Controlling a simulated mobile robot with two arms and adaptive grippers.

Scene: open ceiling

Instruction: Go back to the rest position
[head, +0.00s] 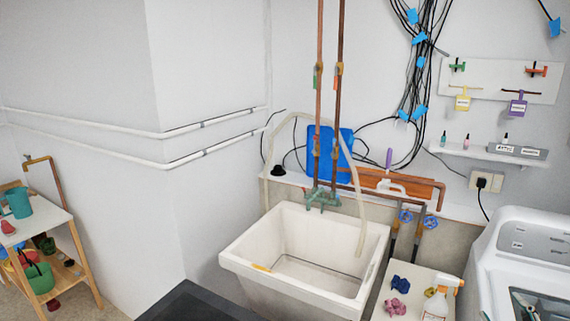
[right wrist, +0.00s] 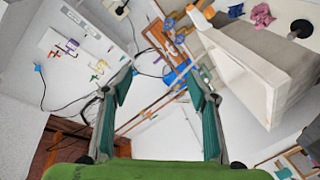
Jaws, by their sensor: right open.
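My right gripper (right wrist: 160,88) shows in the right wrist view. Its two green-padded fingers are spread apart with nothing between them. Beyond the gap I see white wall and copper pipes. The sink (right wrist: 265,75) lies to the right of the fingers in that view, apart from them. I see neither gripper in the head view, and my left gripper is not in view.
The white sink (head: 235,262) stands in the middle, with copper pipes (head: 318,90) above it. A small table (head: 415,282) holds a spray bottle (head: 436,305) and cloths. A white washing machine (head: 480,270) is at right. A wooden shelf (head: 80,255) with pots is at left.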

